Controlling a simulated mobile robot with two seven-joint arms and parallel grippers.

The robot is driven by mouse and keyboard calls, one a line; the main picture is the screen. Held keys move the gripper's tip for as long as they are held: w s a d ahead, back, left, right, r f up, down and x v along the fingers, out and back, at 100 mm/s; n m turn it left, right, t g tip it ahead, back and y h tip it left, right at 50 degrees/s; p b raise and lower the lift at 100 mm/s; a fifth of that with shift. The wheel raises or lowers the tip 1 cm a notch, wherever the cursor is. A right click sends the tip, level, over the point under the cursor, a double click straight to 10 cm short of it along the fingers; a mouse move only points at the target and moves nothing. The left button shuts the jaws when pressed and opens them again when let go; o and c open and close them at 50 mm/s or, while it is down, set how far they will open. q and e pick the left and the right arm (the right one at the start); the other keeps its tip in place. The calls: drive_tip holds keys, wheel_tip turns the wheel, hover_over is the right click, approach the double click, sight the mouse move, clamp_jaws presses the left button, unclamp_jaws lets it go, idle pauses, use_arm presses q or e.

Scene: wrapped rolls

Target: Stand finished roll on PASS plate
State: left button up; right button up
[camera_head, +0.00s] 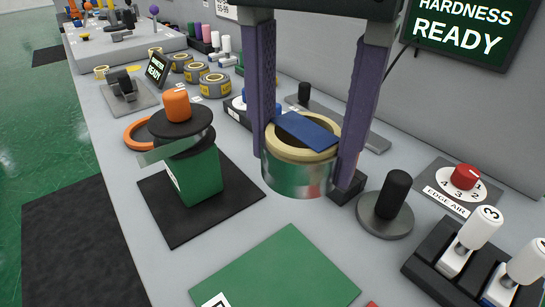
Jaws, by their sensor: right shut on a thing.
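My right gripper (306,168) comes down from the top with two purple fingers, shut on a roll (300,178). The roll has a pale tan rim, a shiny wrapped side and a blue flat piece across its top. It is roughly upright and appears held above the bench. A green plate (285,272) lies flat in front of it, nearer the camera, with a white label corner at its lower left. The label's words cannot be read, and the plate is bare. My left gripper is not in view.
A green block with a dark disc and orange knob (176,106) stands on a black mat (215,222) at left. A black post on a round base (388,208) stands right of the roll. White-handled switches (470,240) are at lower right. A sign reads HARDNESS READY (455,30).

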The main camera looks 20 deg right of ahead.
drive_tip(key=b, duration=0.3)
hover_over(288, 282)
wheel_tip(288, 282, down, 14)
drive_tip(key=shift+r, duration=0.2)
wheel_tip(288, 282, down, 5)
drive_tip(key=shift+r+b, duration=0.1)
drive_tip(key=shift+b, duration=0.7)
drive_tip(key=shift+f, duration=0.25)
drive_tip(key=o, duration=1.4)
